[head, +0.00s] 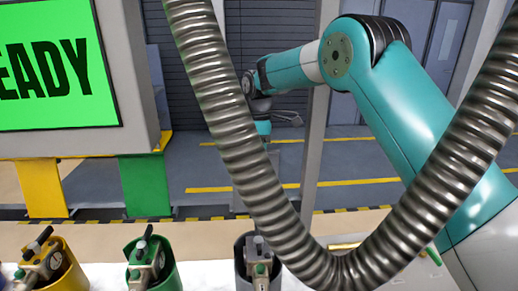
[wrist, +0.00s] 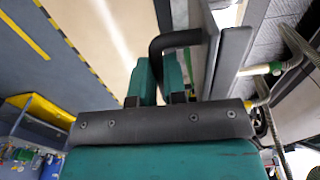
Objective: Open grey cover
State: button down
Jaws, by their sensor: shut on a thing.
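The grey cover (wrist: 232,62) shows in the wrist view as a flat grey panel seen nearly edge-on, right of my gripper. A black curved handle (wrist: 178,40) stands out from its left side. My gripper (wrist: 158,68) has its two teal fingers around the handle's outer bar and is shut on it. In the head view my arm reaches away to the back, and my gripper (head: 264,127) is small and partly hidden by a ribbed hose. I cannot clearly make out the cover or its angle in the head view.
The ribbed grey hose (head: 225,110) loops across the head view in front of my arm. A green "READY" screen (head: 55,65) stands at left. Yellow (head: 42,263), green (head: 152,265) and dark (head: 257,265) holders with nozzles line the front. Striped floor lies beyond.

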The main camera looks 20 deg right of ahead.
jog(key=shift+w+d+f, duration=0.1)
jog(key=shift+w+f, duration=0.05)
jog(key=shift+f, duration=0.25)
jog(key=c, duration=1.2)
grip_release()
jog(key=shift+o, duration=0.2)
jog(key=shift+r, duration=0.15)
jog(key=shift+w, duration=0.1)
notch_tip(320, 180, up, 12)
jog(key=p, duration=0.2)
jog(key=shift+w, duration=0.4)
